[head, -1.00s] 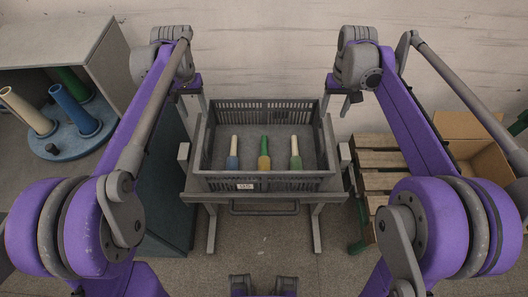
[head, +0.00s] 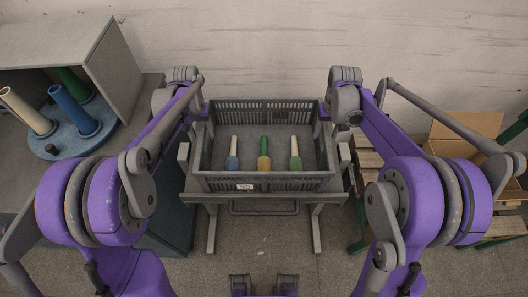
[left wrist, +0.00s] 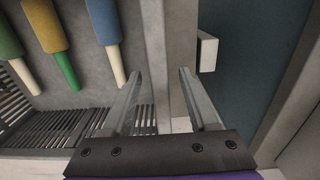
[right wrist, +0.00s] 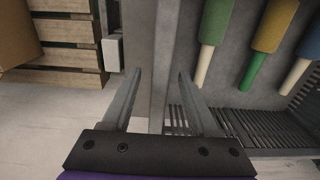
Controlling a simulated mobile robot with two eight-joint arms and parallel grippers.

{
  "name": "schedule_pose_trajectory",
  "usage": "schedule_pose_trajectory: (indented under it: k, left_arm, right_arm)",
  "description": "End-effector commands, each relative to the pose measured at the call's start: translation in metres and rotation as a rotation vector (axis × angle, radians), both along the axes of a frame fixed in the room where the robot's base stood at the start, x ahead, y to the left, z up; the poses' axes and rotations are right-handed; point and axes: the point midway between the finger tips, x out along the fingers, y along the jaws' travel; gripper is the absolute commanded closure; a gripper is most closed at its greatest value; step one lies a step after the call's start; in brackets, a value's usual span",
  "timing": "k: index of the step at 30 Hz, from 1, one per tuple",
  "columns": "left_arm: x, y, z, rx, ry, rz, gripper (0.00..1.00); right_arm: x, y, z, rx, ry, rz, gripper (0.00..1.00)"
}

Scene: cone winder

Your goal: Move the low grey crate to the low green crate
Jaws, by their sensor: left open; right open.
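The low grey crate (head: 222,184) sits on a grey stand in the middle of the head view, with slotted walls and a small white label in front. Whether the fingers touch the walls I cannot tell. In the head view the fingers are mostly hidden by my wrists. I cannot make out a low green crate.
The grey stand (head: 265,197) has a front handle bar. A wooden pallet-like rack (head: 366,185) with green legs and a cardboard box (head: 466,127) stand at right. A grey cabinet (head: 118,72) with large spools on a blue disc (head: 72,140) stands at left. Floor in front is clear.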

Motion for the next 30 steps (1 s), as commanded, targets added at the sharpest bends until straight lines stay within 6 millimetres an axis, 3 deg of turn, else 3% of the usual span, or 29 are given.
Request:
schedule_pose_trajectory:
  k: [6,16,30]
  left_arm:
    - [0.0001,0.0,0.0001,0.0,0.0,0.0,0.42]
    - [0.0001,0.0,0.0003,0.0,0.0,0.0,1.0]
    - [0.0001,0.0001,0.0005,0.0,0.0,0.0,1.0]
  right_arm:
    - [0.0001,0.0,0.0001,0.0,0.0,0.0,0.42]
    - [0.0001,0.0,0.0003,0.0,0.0,0.0,1.0]
    - [0.0001,-0.0001,0.0005,0.0,0.0,0.0,1.0]
